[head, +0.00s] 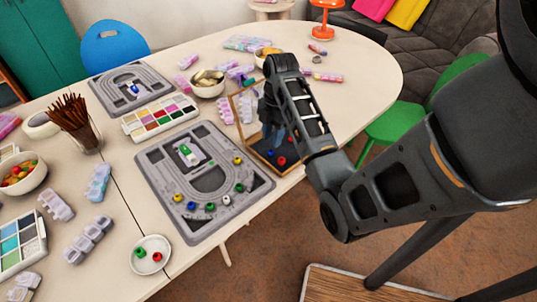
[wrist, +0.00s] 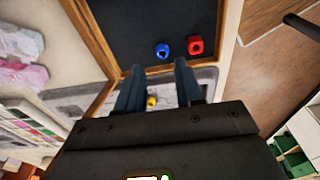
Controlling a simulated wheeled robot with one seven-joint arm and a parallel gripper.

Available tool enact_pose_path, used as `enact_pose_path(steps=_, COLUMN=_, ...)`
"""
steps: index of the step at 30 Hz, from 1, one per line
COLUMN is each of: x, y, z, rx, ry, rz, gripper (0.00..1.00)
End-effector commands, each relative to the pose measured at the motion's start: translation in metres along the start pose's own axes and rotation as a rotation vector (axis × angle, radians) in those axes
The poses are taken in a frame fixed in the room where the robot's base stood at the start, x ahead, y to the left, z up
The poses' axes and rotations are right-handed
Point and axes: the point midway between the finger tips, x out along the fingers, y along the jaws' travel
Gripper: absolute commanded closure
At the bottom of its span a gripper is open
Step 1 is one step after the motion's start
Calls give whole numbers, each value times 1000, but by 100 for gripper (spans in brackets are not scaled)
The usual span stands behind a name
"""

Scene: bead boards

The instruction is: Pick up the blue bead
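A blue bead (wrist: 163,49) lies on the dark floor of a wood-framed tray (wrist: 92,38), beside a red bead (wrist: 195,45), in the wrist view. In the head view the blue bead (head: 270,153) and the red bead (head: 282,161) lie near the tray's front edge. My gripper (wrist: 159,66) is open, its two fingers apart and nothing between them. The blue bead appears just beyond the fingertips, roughly in line with the gap. In the head view my gripper (head: 272,137) is over the tray, and my arm hides part of the tray.
A grey bead board (head: 150,165) with several coloured beads, one of them blue (head: 191,206), lies left of the tray. Another board (head: 105,88) is at the back. A white saucer (head: 137,268) holds a red and a green bead. Bowls and a paint set (head: 130,127) crowd the table.

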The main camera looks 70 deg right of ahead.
Motion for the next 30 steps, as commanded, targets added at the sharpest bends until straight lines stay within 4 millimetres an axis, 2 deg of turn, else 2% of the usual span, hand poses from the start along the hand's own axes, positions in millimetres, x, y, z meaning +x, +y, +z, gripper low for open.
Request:
enact_pose_path(steps=10, x=44, y=-4, z=2, rx=1, ry=0, rz=-1, gripper=64)
enact_pose_path(steps=20, x=50, y=-3, z=2, rx=1, ry=-1, rz=0, gripper=65)
enact_pose_path(steps=30, x=50, y=-3, z=2, rx=1, ry=-1, rz=1, gripper=97)
